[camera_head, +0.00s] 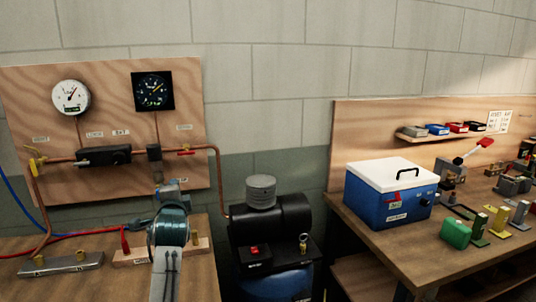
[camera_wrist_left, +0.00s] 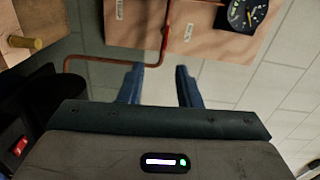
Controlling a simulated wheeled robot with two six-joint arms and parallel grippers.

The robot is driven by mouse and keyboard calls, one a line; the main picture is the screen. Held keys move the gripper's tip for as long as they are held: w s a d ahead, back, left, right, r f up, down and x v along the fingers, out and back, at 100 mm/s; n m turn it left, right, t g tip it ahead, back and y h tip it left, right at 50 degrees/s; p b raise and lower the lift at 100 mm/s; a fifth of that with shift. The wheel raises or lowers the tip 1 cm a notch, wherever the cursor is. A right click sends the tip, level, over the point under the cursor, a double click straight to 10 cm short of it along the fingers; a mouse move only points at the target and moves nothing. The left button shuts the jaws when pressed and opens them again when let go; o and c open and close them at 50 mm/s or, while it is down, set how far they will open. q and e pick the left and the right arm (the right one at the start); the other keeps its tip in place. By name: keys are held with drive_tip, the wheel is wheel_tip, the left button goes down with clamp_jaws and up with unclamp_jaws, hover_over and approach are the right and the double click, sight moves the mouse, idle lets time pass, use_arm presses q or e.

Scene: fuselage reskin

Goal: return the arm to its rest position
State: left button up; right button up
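My left arm rises from the lower left of the head view, and its gripper (camera_head: 172,190) is in front of the lower edge of the wooden gauge board. In the left wrist view the two blue fingers of the left gripper (camera_wrist_left: 158,86) stand apart with nothing between them. The fingers look clear of the wall, board and pipe, though the exact distance is hard to tell. My right arm and gripper are not in view.
The gauge board (camera_head: 110,95) carries two gauges and copper pipe above the left bench (camera_head: 80,250). A black and blue compressor (camera_head: 270,225) stands between the benches. A blue cooler box (camera_head: 388,200) and several small parts are on the right bench (camera_head: 380,250).

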use_arm(q)
drive_tip(key=s+a+f+n+g+h, duration=0.1)
drive_tip(key=s+a+f+n+g, duration=0.15)
drive_tip(key=s+f, duration=0.8)
drive_tip(key=s+a+f+n+g+h, duration=0.1)
drive_tip(key=s+f+n+g, duration=0.45)
drive_tip(key=f, duration=0.85)
drive_tip(key=s+d+f+n+g+h, duration=0.15)
drive_tip(key=s+f, duration=0.25)
drive_tip(key=s, duration=0.7)
drive_tip(key=s+f+n+g, duration=0.2)
drive_tip(key=s+f, duration=0.1)
drive_tip(key=s, duration=0.9)
drive_tip(key=s+f+n+g+h, duration=0.15)
drive_tip(key=s+f, duration=0.25)
drive_tip(key=s, duration=0.7)
wheel_tip(320, 180, down, 30)
drive_tip(key=a+g, duration=0.2)
drive_tip(key=a, duration=0.1)
drive_tip(key=s+f+g, duration=0.1)
drive_tip(key=s+f, duration=1.7)
drive_tip(key=shift+s+a+f+n+y, duration=0.15)
drive_tip(key=shift+a+f+n+y, duration=0.2)
drive_tip(key=shift+n+y, duration=0.05)
